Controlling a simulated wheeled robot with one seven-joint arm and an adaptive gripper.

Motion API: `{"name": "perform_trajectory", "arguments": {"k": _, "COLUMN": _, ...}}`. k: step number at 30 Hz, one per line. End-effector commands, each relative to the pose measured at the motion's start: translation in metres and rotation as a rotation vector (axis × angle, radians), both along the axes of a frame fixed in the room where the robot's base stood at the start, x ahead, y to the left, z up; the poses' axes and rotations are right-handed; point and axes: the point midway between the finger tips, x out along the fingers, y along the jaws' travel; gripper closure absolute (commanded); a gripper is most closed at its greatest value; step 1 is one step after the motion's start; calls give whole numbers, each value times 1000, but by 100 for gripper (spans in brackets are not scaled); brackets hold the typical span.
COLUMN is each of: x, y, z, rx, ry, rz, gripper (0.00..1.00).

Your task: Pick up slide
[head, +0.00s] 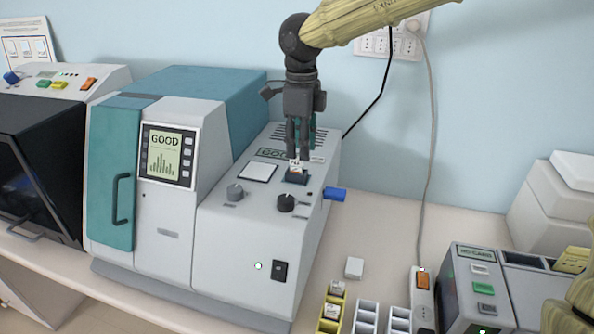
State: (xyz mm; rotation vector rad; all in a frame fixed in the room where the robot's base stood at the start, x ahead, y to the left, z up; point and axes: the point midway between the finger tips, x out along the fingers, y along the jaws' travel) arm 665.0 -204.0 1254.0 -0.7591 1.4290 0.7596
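My gripper (299,154) points down over the top of the grey staining machine (250,225), with its fingertips at a small slide (296,168). The slide has a pale top and an orange-brown patch. It stands in or just at a dark slot holder (297,177) on the machine's top panel. The fingers look close together around the slide's upper end, but I cannot tell whether they grip it. The fingertips hide part of the slide.
A teal-doored unit (113,180) with a "GOOD" screen (167,155) adjoins on the left. Knobs and a blue peg (334,194) are near the holder. Yellow (325,326) and white racks, a power strip (423,285) and a grey device (500,290) stand front right. White boxes (560,200) are far right.

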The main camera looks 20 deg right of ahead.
Motion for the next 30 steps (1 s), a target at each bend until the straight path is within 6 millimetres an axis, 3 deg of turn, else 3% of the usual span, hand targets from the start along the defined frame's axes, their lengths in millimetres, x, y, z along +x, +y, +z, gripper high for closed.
{"name": "perform_trajectory", "arguments": {"k": 12, "x": 0, "y": 3, "z": -43, "rx": -2, "ry": 1, "rz": -1, "gripper": 66}}
{"name": "perform_trajectory", "arguments": {"k": 20, "x": 3, "y": 6, "z": -47, "rx": -1, "ry": 2, "rz": 3, "gripper": 66}}
{"name": "perform_trajectory", "arguments": {"k": 26, "x": 2, "y": 5, "z": -46, "rx": -1, "ry": 1, "rz": 2, "gripper": 100}}
{"name": "perform_trajectory", "arguments": {"k": 30, "x": 2, "y": 5, "z": -46, "rx": -1, "ry": 1, "rz": 2, "gripper": 100}}
